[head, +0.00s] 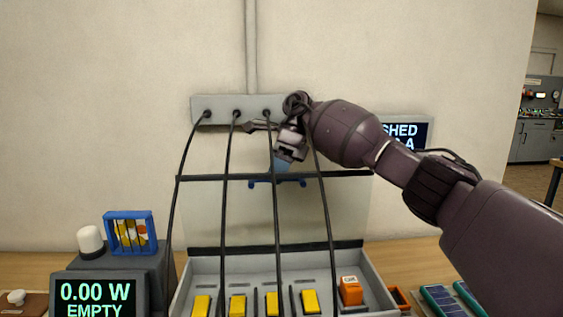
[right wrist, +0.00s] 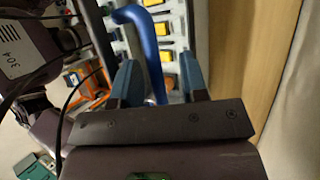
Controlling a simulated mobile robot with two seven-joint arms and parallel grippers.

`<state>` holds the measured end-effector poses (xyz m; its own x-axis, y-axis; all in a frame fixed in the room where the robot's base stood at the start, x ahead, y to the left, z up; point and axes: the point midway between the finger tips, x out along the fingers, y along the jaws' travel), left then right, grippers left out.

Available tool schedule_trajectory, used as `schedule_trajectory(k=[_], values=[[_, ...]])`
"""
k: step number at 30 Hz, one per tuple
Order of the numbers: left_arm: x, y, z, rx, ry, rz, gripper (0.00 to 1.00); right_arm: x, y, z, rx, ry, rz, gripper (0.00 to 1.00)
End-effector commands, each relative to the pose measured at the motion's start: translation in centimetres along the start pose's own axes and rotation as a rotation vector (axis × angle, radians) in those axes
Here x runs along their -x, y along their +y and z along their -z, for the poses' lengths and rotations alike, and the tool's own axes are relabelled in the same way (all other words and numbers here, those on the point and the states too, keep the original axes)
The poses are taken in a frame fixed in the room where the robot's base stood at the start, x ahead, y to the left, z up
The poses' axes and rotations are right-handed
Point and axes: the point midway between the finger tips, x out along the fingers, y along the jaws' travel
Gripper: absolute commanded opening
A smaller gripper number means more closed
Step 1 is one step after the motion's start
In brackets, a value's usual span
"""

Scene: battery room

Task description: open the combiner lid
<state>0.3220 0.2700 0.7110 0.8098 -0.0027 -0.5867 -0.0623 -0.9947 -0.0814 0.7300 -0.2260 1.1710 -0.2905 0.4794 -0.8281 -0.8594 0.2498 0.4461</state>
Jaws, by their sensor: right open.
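The combiner box (head: 383,292) stands on the bench with its interior in view. Its clear, dark-edged lid (head: 215,212) stands raised, roughly upright, at the back of the box. A blue handle (head: 262,183) is at the lid's top edge, partly hidden by my gripper. My right gripper (head: 283,167) is at this handle, coming from above. In the right wrist view, the blue handle (right wrist: 152,55) runs between the two spread fingers of my right gripper (right wrist: 160,72). The jaws are open around it; whether a finger touches it is unclear. My left gripper is out of view.
Several black cables (head: 226,200) hang from a grey wall strip (head: 220,106) in front of the lid. Yellow switches (head: 238,304) and an orange block (head: 351,291) sit in the box. A display (head: 97,295) and blue rack (head: 130,232) stand left; solar panels (head: 440,299) lie right.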

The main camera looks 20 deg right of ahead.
Motion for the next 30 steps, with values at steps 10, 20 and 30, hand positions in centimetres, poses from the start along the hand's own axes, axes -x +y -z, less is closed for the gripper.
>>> schedule_trajectory(k=[10, 20, 30], values=[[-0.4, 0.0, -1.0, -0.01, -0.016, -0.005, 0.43, 5.0, -0.2, 0.0, -0.003, -0.002, -0.001, 0.4], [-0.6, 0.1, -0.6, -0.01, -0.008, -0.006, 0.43, 7.8, -0.1, 0.0, -0.002, 0.004, -0.003, 0.4], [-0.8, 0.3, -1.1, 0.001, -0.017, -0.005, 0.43, 9.3, -0.2, -0.1, -0.001, 0.006, -0.007, 0.4]])
